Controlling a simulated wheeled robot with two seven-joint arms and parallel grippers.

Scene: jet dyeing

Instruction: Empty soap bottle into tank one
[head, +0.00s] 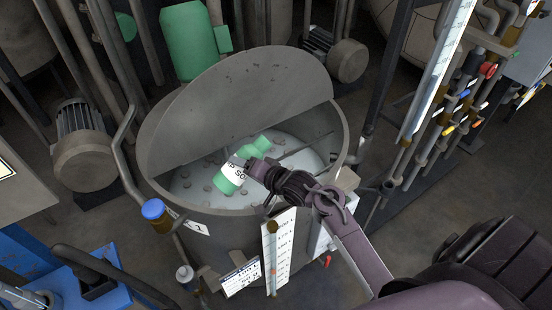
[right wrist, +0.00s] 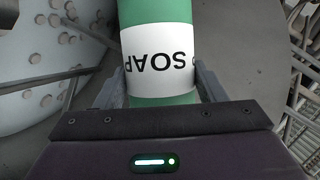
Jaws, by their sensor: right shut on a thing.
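The green soap bottle (head: 229,178) with a white label is tilted above the open mouth of the round grey tank (head: 163,196). My right gripper (head: 246,168) is shut around it, and its arm reaches in from the lower right. In the right wrist view, the bottle (right wrist: 158,95) sits between the two fingers (right wrist: 155,90), its SOAP lettering upside down. Pale liquid (head: 200,184) dotted with grey round spots shows in the tank under the bottle. I cannot tell whether anything flows out. My left gripper is not in view.
The tank's grey lid (head: 235,105) stands raised behind the bottle. A level gauge (head: 279,250) and a blue-capped pipe (head: 153,209) stand at the tank's front. A motor (head: 84,150) is at left, and pipes with coloured valves (head: 463,95) are at right.

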